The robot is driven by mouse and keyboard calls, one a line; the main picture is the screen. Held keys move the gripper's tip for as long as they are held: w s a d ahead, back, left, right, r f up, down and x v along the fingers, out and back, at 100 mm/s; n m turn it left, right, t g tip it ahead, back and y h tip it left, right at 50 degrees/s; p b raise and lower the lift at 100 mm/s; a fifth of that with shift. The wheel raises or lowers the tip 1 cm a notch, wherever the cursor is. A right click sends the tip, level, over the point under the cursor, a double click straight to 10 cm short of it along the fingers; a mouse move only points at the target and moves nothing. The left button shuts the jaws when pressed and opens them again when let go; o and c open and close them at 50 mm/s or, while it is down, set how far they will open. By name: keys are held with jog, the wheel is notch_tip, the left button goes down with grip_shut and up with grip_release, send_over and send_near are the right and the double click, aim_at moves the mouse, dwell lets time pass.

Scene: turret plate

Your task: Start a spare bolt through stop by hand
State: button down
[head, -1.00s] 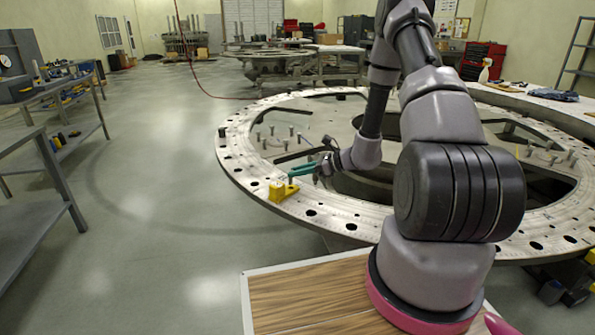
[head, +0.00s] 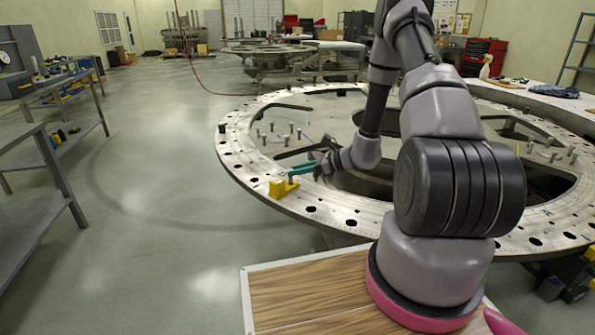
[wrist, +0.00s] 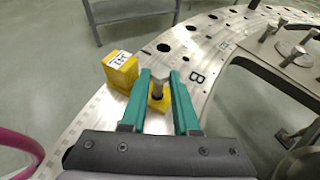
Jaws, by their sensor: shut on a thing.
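The yellow stop (head: 279,189) sits on the near-left rim of the large pale ring plate (head: 232,160). In the wrist view its tall labelled block (wrist: 120,70) stands left of my fingers, and a lower yellow part (wrist: 160,103) shows between them. My gripper (head: 292,174) has green fingers and is shut on a bolt (wrist: 158,84), held upright with its head at the fingertips. The bolt is over the lower yellow part of the stop. Whether its tip is inside a hole there is hidden.
Several bolts (wrist: 282,38) stand upright on the plate inward of the rim. Holes run along the rim, and large openings lie inside the ring. Grey shelving (head: 60,180) stands at the left, with clear floor (head: 160,200) between.

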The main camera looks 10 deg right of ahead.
jog(key=shift+f, duration=0.85)
dwell(1.2)
jog(key=shift+s+a+m+t+h, duration=0.2)
jog(key=shift+m+t+h, duration=0.6)
jog(key=shift+m, duration=0.2)
jog(key=shift+s+a+m+t+h, duration=0.2)
jog(key=shift+m+t+h, duration=0.5)
jog(key=shift+m+t, duration=0.25)
jog(key=shift+s+a+f+m+t+h, duration=0.1)
jog(key=shift+s+a+m+t+h, duration=0.1)
jog(key=shift+m+t+h, duration=0.85)
jog(key=shift+s+a+f+m+t+h, duration=0.15)
jog(key=shift+m+t+h, duration=0.15)
jog(key=shift+m+h, duration=1.35)
jog(key=shift+w, duration=0.1)
jog(key=c, duration=0.6)
grip_release()
jog(key=shift+r, duration=0.1)
jog(key=shift+d, duration=0.1)
